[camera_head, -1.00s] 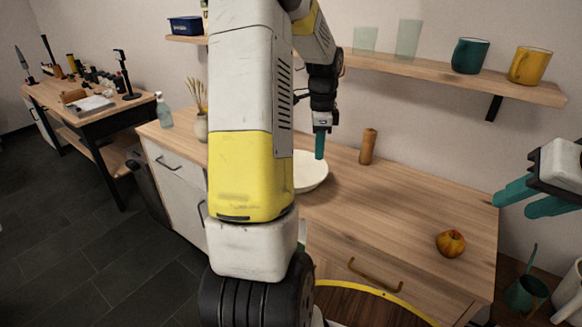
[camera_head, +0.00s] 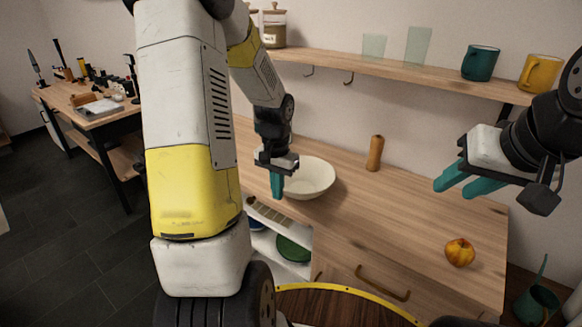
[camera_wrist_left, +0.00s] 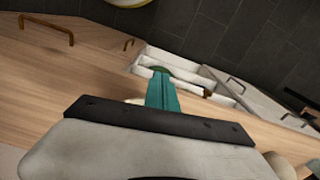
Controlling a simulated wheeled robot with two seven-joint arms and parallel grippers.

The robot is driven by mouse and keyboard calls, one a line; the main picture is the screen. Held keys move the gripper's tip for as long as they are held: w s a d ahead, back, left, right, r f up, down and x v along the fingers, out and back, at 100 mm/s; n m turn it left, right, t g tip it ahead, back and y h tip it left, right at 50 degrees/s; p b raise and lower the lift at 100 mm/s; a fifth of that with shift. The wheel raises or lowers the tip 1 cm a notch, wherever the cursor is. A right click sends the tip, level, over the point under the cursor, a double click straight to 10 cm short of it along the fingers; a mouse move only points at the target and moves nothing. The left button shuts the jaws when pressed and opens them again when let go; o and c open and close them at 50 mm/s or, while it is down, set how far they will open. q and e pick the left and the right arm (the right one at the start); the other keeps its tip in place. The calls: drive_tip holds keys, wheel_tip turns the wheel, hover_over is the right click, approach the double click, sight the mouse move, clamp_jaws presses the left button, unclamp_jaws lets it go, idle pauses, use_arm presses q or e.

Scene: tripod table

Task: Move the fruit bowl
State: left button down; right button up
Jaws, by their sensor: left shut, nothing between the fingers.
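The cream bowl (camera_head: 318,180) stands upright on the wooden counter and looks empty; its left part is hidden behind my left gripper. My left gripper (camera_head: 277,190) is shut and empty, pointing down in front of the bowl's left side. I cannot tell whether it touches the rim. Its teal fingers (camera_wrist_left: 162,95) also show together in the left wrist view, above the counter's edge. My right gripper (camera_head: 466,186) is open and empty, in the air above the right part of the counter.
A wooden mill (camera_head: 375,153) stands right of the bowl. Below the counter an open compartment shows a green dish (camera_head: 294,248). A wall shelf (camera_head: 400,70) holds mugs and glasses. The counter between bowl and apple is clear.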

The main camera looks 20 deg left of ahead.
sight(285, 189)
use_arm(q)
drive_tip(key=shift+w+d+f, duration=0.25)
drive_tip(key=shift+w+f, duration=0.4)
drive_tip(key=shift+w, duration=0.35)
drive_tip(key=shift+w+d+f, duration=0.2)
drive_tip(key=shift+w+f, duration=0.45)
drive_tip(key=shift+w, duration=0.3)
drive_tip(key=shift+w, duration=0.1)
drive_tip(key=w, duration=0.2)
drive_tip(key=w+d, duration=0.1)
drive_tip(key=w, duration=0.1)
drive_tip(key=shift+w, duration=0.15)
